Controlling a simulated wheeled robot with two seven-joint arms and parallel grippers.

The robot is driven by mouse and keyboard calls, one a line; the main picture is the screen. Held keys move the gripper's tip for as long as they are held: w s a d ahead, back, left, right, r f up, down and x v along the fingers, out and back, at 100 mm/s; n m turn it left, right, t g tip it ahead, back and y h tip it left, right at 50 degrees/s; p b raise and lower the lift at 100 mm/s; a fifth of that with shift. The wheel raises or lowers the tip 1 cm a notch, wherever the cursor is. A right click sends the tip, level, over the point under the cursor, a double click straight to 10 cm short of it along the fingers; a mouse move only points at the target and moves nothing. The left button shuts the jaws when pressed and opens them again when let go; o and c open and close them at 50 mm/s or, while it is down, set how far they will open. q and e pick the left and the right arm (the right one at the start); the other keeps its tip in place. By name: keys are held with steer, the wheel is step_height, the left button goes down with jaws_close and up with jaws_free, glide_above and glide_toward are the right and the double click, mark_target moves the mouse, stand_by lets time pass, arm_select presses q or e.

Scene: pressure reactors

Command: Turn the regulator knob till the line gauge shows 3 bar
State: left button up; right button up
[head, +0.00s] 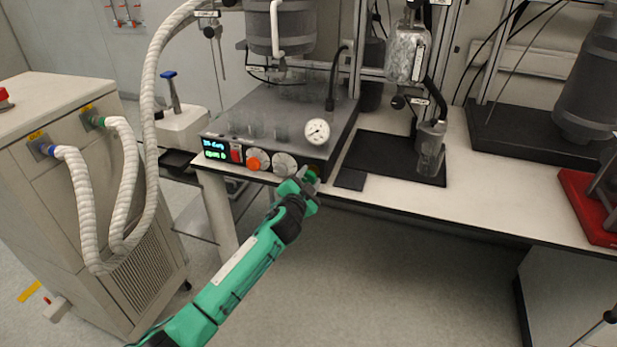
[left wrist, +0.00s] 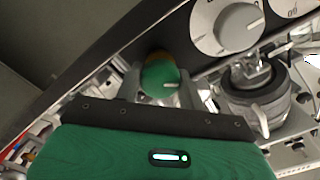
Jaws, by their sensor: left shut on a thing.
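The regulator knob is round and green with a pale mark on its face; it shows in the left wrist view (left wrist: 160,78), at the dark front panel. My left gripper (head: 308,178) comes in from below at the right end of this panel and is shut on the knob, with a finger on either side. In the head view the gripper mostly hides the knob. The line gauge (head: 317,131) is a round white dial on the box top just above; its needle is too small to read. My right gripper is not in view.
Left of the knob on the panel are a grey dial (head: 285,164), an orange knob (head: 257,160) and a lit green display (head: 214,149). Glass beakers stand on the box. A black tray (head: 385,160) lies to the right. The floor below the bench front is clear.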

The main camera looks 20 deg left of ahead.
arm_select(q)
steer(key=shift+m, duration=1)
steer(key=m+p, duration=0.1)
steer(key=m, duration=0.3)
steer(key=shift+f+m, duration=0.1)
steer(key=shift+m, duration=0.4)
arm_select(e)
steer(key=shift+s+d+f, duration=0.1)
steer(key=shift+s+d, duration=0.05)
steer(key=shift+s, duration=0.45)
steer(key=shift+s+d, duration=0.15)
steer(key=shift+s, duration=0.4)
arm_select(q)
steer(key=shift+p, duration=0.3)
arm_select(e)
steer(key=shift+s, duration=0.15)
arm_select(q)
steer(key=o, duration=1)
steer(key=shift+c, duration=0.2)
steer(key=shift+s, duration=0.15)
